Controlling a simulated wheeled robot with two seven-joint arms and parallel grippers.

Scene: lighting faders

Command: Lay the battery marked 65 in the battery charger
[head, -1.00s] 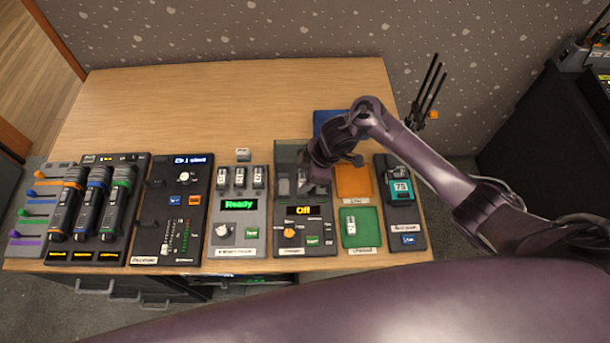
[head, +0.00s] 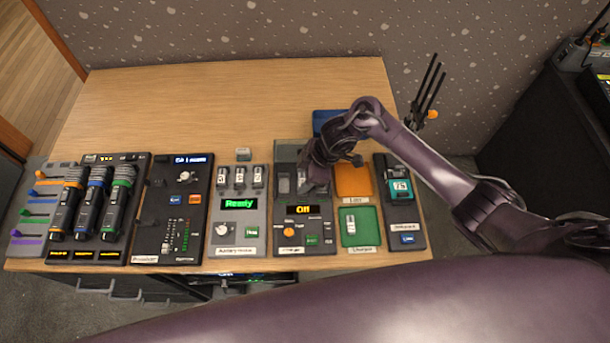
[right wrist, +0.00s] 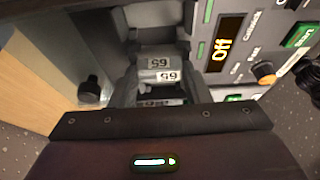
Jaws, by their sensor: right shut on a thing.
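The battery charger (head: 290,246) is the dark panel with the orange "Off" display, an orange knob and a green button. Its bays lie at the back, partly hidden by my right gripper (head: 316,187). In the right wrist view my right gripper (right wrist: 160,82) is shut on a grey battery (right wrist: 160,63) with white labels reading 65, upside down in the picture. The battery is at the charger's bay area, beside the display; I cannot tell whether it touches the bay floor. My left gripper is out of view.
A green tray (head: 372,239) with a white-labelled battery (head: 351,223) and an orange tray (head: 353,180) lie right of the charger. A teal-screened tester (head: 400,188) stands farther right. The "Ready" panel (head: 238,222) is at left. The table's back (head: 200,100) is clear.

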